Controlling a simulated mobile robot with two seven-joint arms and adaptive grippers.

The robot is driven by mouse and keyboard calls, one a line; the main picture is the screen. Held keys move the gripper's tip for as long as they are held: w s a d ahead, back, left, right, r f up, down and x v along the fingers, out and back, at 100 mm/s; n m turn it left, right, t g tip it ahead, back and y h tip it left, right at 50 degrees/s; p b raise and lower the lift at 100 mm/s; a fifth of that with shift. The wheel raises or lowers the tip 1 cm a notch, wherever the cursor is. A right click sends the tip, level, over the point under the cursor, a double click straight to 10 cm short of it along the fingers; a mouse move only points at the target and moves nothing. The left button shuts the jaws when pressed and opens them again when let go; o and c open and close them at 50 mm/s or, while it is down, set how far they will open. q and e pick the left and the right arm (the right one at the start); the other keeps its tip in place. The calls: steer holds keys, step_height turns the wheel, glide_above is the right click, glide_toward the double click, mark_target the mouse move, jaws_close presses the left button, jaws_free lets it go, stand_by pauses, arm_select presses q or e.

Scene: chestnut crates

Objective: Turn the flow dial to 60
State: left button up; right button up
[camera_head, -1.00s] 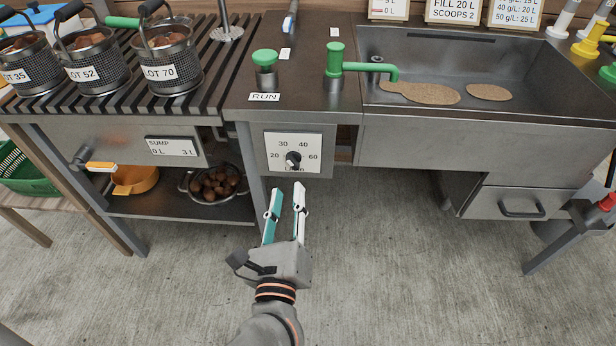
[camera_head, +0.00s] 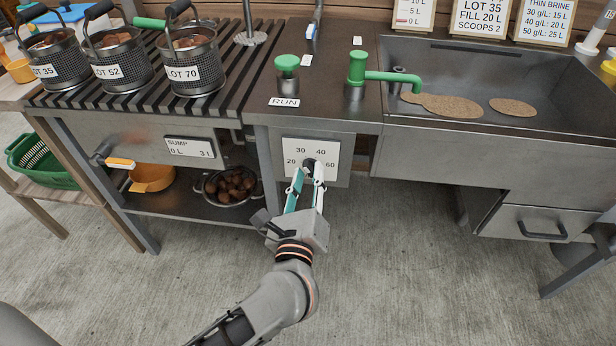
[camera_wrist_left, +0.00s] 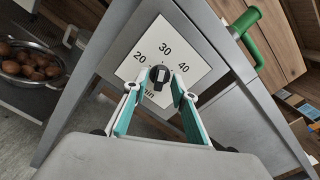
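The flow dial is a black knob (camera_head: 309,163) on a white plate (camera_head: 326,147) on the bench front, marked 20, 30, 40 and 60. In the left wrist view the knob (camera_wrist_left: 159,77) shows a small pale mark, but its exact reading is too small to tell. My left gripper (camera_head: 308,173) is open in front of the plate. In the left wrist view its fingertips (camera_wrist_left: 155,86) are on either side of the knob; contact cannot be told. The fingers hide part of the plate, including the 60 in this view. My right gripper is not in view.
Above the dial are a green RUN button (camera_head: 287,62) and a green tap (camera_head: 358,68) beside the sink. Mesh baskets (camera_head: 195,75) stand on the slatted rack. A chestnut colander (camera_head: 247,200) sits on the lower shelf. The floor in front is clear.

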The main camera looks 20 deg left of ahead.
arm_select(q)
jaws_close()
